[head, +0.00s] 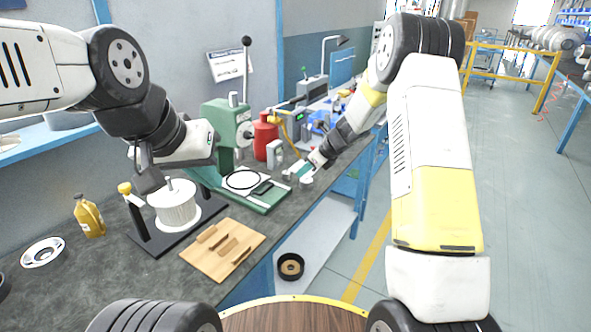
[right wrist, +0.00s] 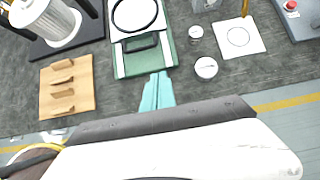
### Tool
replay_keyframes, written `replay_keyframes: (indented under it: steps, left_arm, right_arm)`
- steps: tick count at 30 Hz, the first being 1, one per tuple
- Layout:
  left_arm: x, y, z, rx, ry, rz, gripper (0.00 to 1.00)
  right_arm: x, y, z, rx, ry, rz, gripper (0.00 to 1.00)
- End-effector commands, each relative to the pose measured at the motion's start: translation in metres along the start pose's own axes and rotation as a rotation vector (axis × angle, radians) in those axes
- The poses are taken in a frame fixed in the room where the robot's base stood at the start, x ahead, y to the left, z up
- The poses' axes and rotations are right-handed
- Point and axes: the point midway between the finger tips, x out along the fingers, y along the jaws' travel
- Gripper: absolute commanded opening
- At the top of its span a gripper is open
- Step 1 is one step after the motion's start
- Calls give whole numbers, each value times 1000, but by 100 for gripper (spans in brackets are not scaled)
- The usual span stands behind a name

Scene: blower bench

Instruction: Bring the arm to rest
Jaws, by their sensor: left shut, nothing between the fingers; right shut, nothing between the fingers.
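My right arm reaches from the right of the head view over the bench (head: 150,285). My right gripper (head: 296,173) is near the bench's front edge, beside the green press base. In the right wrist view its teal fingers (right wrist: 157,92) are together and empty, just in front of the green base (right wrist: 147,58). My left arm comes in from the left. My left gripper (head: 148,183) is shut and empty, close to the top of the white pleated filter (head: 175,206). I cannot tell whether it touches the filter; its fingertips are partly hidden.
A green press (head: 218,130) stands behind the filter stand. A wooden block rack (head: 224,250) lies in front. A red can (head: 265,138) and small white cups (right wrist: 206,68) are near the right gripper.

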Motion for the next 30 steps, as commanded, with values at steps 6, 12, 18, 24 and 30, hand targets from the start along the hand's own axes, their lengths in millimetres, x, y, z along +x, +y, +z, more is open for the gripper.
replay_keyframes:
  steps: [6,12,18,24,30]
  left_arm:
    - [0,0,0,0,0,0,0]
    - [0,0,0,0,0,0,0]
    - [0,0,0,0,0,0,0]
    - [0,0,0,0,0,0,0]
    - [0,0,0,0,0,0,0]
  right_arm:
    - [-40,11,14,-135,-4,-3,0]
    - [-133,55,35,-566,10,-12,0]
    - [-220,113,30,-1046,63,-20,0]
    - [-290,172,2,-1516,161,-23,0]
    - [-339,222,-42,-1946,308,1,0]
